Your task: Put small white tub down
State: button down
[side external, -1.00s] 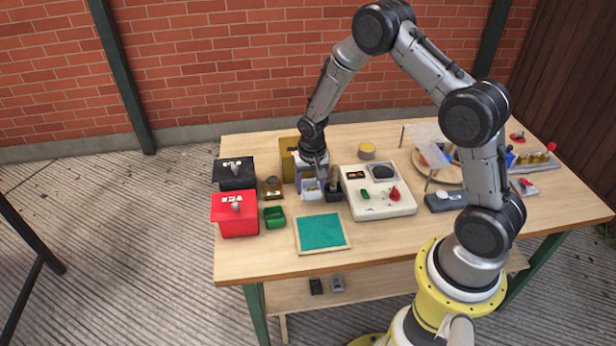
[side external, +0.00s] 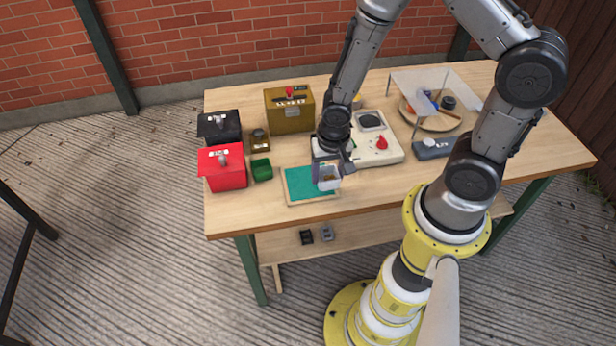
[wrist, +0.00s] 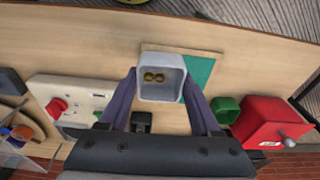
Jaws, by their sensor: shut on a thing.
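The small white tub (side external: 328,178) is held between the fingers of my gripper (side external: 327,168), over the right part of the teal mat (side external: 299,182). In the wrist view the tub (wrist: 147,93) is seen from above, its open top showing two small brassy round things inside. My gripper (wrist: 160,88) is shut on the tub, with a finger on each side. The teal mat also shows beside and behind the tub in the wrist view (wrist: 198,70). I cannot tell whether the tub's base touches the mat.
Left of the mat are a green tray (side external: 261,169), a red box (side external: 221,169) and a black box (side external: 219,128). A brass-coloured box (side external: 289,110) stands behind. A white console (side external: 378,150) is to the right. The table's front strip is clear.

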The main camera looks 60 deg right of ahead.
jog(key=s+r, duration=0.8)
jog(key=w+f, duration=0.1)
jog(key=w, duration=0.2)
jog(key=w+f, duration=0.1)
jog(key=w, duration=0.2)
jog(key=w+f, duration=0.1)
jog(key=w, duration=0.2)
jog(key=shift+w+d+f, duration=0.15)
jog(key=shift+d+f, duration=0.05)
jog(key=shift+d, duration=0.15)
send_over(308, 180)
jog(key=f, duration=0.5)
jog(key=shift+s+a+f, duration=0.15)
jog(key=shift+s+f, duration=0.1)
jog(key=shift+s, duration=0.1)
jog(key=shift+w+f, duration=0.15)
jog(key=shift+f, duration=1.5)
jog(key=shift+f, duration=0.15)
jog(key=shift+c, duration=0.5)
grip_release()
